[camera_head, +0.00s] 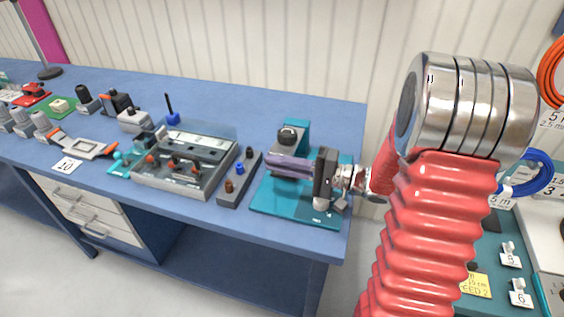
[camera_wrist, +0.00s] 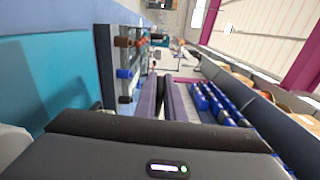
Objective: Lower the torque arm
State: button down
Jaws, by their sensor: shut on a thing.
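A teal fixture (camera_head: 272,204) stands near the right end of the blue bench, with a teal upright and a black round knob (camera_head: 287,134) at its back. My gripper (camera_head: 270,164) reaches in from the right over the fixture's base, with its purple-grey fingers pointing left, just in front of the knob. In the wrist view the two fingers (camera_wrist: 160,80) lie close together. My gripper is shut on a part of the fixture, which I take to be the torque arm. The fingers hide that part, so its angle cannot be told.
A grey block with coloured knobs (camera_head: 240,168) stands just left of the fixture. A grey panel box (camera_head: 213,186) and several small devices fill the bench farther left. The bench's right edge (camera_head: 352,185) runs under my arm. Cable coils (camera_head: 535,175) hang at the right.

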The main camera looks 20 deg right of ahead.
jog(key=shift+a, duration=0.1)
jog(key=c, duration=1.8)
grip_release()
jog(key=shift+c, duration=0.2)
jog(key=shift+s, duration=0.1)
jog(key=v, duration=1.3)
jog(key=shift+s+d, duration=0.25)
jog(key=shift+d, duration=0.1)
jog(key=shift+a, duration=0.1)
